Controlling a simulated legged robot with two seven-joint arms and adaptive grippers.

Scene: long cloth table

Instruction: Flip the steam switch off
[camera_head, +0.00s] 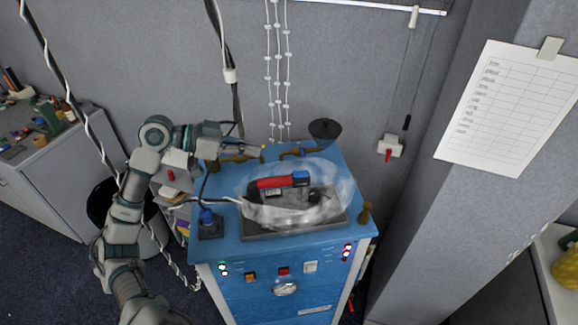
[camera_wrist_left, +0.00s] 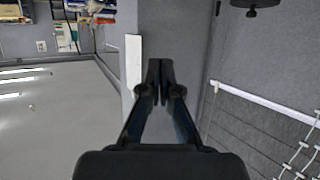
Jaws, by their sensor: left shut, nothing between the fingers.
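A blue ironing cabinet (camera_head: 262,255) stands in the middle of the head view. Its front panel carries an orange switch (camera_head: 250,277), a red switch (camera_head: 284,271), a white switch (camera_head: 310,267) and a round dial (camera_head: 285,288). I cannot tell which one is the steam switch. My left gripper (camera_head: 258,149) is above the cabinet's back left part, near the wall and away from the front panel. In the left wrist view its fingers (camera_wrist_left: 159,72) are shut and empty, with wall and ceiling behind them. My right gripper is not in view.
A red-handled iron (camera_head: 280,182) sits on the cabinet top in a translucent white cloud. Brass-coloured pipes (camera_head: 292,153) and a dark funnel (camera_head: 325,130) are at the back. A wall box with a red lever (camera_head: 388,155) hangs at right. Space before the front panel looks clear.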

